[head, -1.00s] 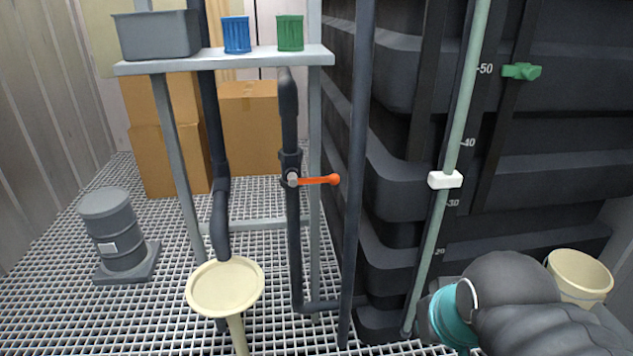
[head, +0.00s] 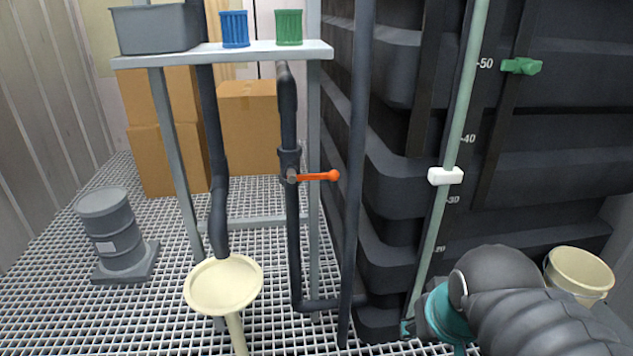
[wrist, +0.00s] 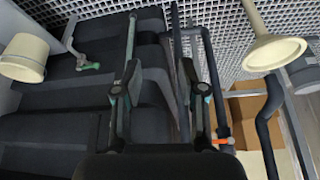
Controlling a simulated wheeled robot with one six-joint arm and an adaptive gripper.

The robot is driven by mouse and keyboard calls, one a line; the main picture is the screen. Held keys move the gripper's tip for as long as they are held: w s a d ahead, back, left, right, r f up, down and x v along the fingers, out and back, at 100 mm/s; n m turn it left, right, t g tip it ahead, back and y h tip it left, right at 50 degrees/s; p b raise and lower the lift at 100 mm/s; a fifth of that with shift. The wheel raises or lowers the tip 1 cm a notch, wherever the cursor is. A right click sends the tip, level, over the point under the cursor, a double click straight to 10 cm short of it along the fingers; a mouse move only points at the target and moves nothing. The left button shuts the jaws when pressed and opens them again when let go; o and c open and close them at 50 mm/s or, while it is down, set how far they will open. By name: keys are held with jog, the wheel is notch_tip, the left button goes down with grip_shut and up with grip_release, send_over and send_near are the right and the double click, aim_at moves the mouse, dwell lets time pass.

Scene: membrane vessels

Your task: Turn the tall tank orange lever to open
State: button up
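The orange lever (head: 317,176) sits on a valve on the dark upright pipe (head: 291,225), left of the tall dark tank (head: 410,190). It points sideways to the right, across the line of the pipe. In the wrist view the lever (wrist: 222,141) shows only as a small orange piece beside the right finger, partly hidden. My gripper (wrist: 158,78) is open and empty, its two fingers well apart in front of the tank's ribbed wall. In the head view my arm is at the lower right, away from the lever, and hides most of the gripper.
A dark post (head: 356,150) and a pale sight tube (head: 454,130) with a white slider (head: 445,176) stand between arm and lever. A cream funnel (head: 224,284) is lower left. A shelf (head: 225,54) holds a bin and two cups. A cream bucket (head: 580,276) is at right.

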jog(key=w+d+f+n+t+h+b, duration=0.1)
jog(key=w+d+f+n+b, duration=0.2)
jog(key=w, duration=0.5)
jog(key=w+d+f+n+t+h+b, duration=0.1)
jog(key=w+d+f+n+t, duration=0.1)
jog(key=w+f, duration=0.4)
jog(key=n+t+y+b, duration=0.2)
jog(key=n+t+y, duration=0.7)
jog(key=n, duration=1)
send_near(319, 177)
jog(key=w+a, duration=0.1)
jog(key=w, duration=0.2)
jog(key=w+a+g+y, duration=0.1)
jog(key=w, duration=0.2)
jog(key=w+a+y, duration=0.1)
jog(key=w+a, duration=0.1)
jog(key=w, duration=0.1)
jog(key=shift+w+r+g, duration=0.1)
jog(key=shift+w+g, duration=0.2)
grip_shut()
